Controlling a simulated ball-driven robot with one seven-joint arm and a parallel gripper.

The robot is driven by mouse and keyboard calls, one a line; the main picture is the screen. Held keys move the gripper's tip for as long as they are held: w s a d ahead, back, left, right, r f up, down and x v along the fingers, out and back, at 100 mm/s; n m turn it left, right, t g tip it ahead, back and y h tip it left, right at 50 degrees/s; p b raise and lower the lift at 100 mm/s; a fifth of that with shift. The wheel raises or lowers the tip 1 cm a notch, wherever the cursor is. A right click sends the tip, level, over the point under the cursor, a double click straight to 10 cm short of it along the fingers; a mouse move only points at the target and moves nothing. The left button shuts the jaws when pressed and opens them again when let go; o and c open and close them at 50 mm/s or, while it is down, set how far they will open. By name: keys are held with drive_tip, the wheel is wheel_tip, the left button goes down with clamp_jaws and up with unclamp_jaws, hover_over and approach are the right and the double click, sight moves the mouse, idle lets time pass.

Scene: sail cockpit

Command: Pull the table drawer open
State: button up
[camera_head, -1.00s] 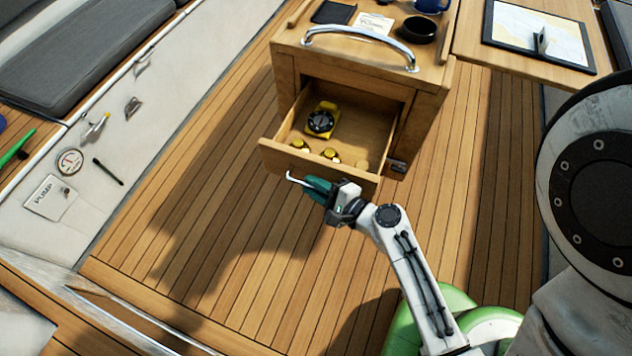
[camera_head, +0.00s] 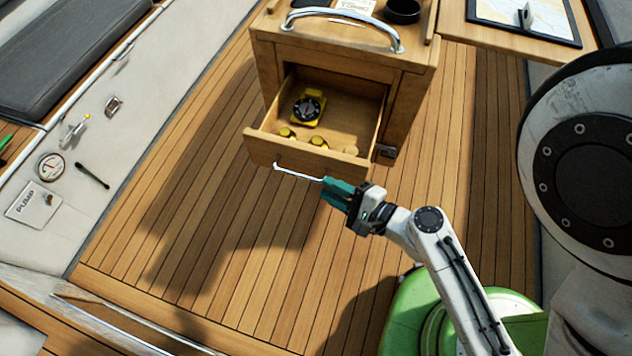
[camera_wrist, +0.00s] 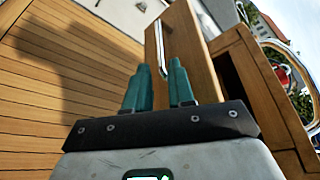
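The wooden table drawer (camera_head: 300,158) stands pulled out from the cabinet, its inside showing in the head view. Its front also shows in the wrist view (camera_wrist: 186,45). A silver bar handle (camera_head: 297,173) is on the drawer front. My gripper (camera_head: 326,188), with teal fingers, is at the right end of the handle. In the wrist view its fingers (camera_wrist: 160,66) are apart, with the handle (camera_wrist: 160,35) running ahead of the gap between them. I cannot tell whether the fingers touch the bar.
In the drawer lie a yellow-and-black compass (camera_head: 308,107) and several small yellow pieces (camera_head: 287,133). The cabinet top has a metal rail (camera_head: 340,22) and a dark bowl (camera_head: 402,11). A table leaf with a chart (camera_head: 500,12) extends right. The plank floor (camera_head: 200,230) at left is clear.

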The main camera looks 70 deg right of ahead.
drive_tip(key=shift+v, duration=1.35)
drive_tip(key=shift+w, duration=0.15)
drive_tip(key=a+f+n+g+y, duration=0.1)
drive_tip(key=a+f+n+g, duration=0.1)
drive_tip(key=n+g, duration=0.5)
drive_tip(key=w+a+f+n+g+y, duration=0.1)
drive_tip(key=n+g, duration=0.6)
drive_tip(key=n, duration=1.3)
drive_tip(key=shift+w+a+f+y, duration=0.35)
drive_tip(key=shift+a+f+y, duration=0.45)
drive_tip(key=shift+f, duration=0.05)
